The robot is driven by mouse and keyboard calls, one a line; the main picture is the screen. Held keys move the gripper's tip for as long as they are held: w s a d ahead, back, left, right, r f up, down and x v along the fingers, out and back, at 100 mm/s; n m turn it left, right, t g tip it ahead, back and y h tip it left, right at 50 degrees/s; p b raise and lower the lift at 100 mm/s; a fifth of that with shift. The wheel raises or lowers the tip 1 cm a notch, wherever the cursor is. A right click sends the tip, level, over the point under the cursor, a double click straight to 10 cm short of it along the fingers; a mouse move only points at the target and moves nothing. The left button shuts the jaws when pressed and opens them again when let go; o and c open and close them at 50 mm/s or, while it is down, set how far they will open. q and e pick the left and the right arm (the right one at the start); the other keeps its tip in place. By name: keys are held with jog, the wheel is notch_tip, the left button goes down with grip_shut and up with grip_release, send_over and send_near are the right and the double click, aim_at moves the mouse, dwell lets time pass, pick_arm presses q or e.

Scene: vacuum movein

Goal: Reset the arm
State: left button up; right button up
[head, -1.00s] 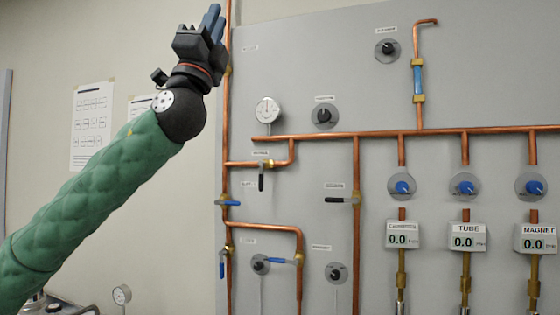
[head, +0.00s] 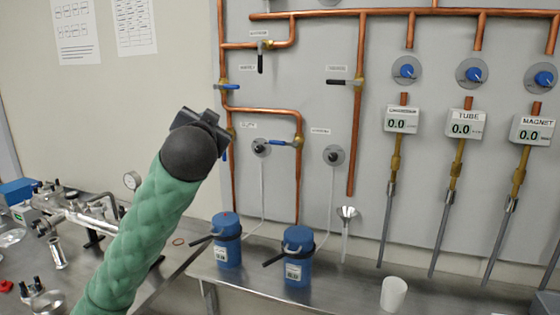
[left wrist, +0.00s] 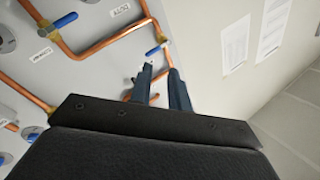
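My left arm, in a green padded sleeve (head: 140,240), rises from the lower left of the head view. Its black hand, the left gripper (head: 205,122), is in front of the left copper pipe of the grey wall panel. The fingers are mostly hidden behind the hand there. In the left wrist view the two dark blue-grey fingers of the left gripper (left wrist: 160,78) stand apart with a gap between them. Nothing is held. They point towards the panel's copper pipes and a blue valve handle (left wrist: 153,51); I cannot tell the distance. My right gripper is not in view.
The grey panel (head: 300,80) carries copper pipes, valves and gauges. Two blue pumps (head: 227,240) (head: 297,257) and a white cup (head: 393,294) stand on a metal bench below it. Glass and metal equipment (head: 75,215) is on the left bench. Papers (head: 74,30) hang on the wall.

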pick_arm(q)
jog(key=s+f+n+g+h, duration=0.1)
jog(key=s+f+g, duration=0.25)
jog(key=f, duration=1.05)
jog(key=s+d+f+g+h, duration=0.1)
jog(key=s+f+g, duration=0.3)
jog(key=f, duration=1)
jog(key=s+f+n+g+h, duration=0.15)
jog(key=s+f, duration=0.45)
jog(key=f, duration=0.8)
jog(key=s+d+f+g, duration=0.1)
jog(key=s+f+g, duration=0.6)
jog(key=s+f, duration=1.9)
jog(key=s+n, duration=0.1)
jog(key=s, duration=0.2)
jog(key=shift+s+f+g, duration=0.3)
jog(key=shift+s+f, duration=0.1)
jog(key=shift+d, duration=0.1)
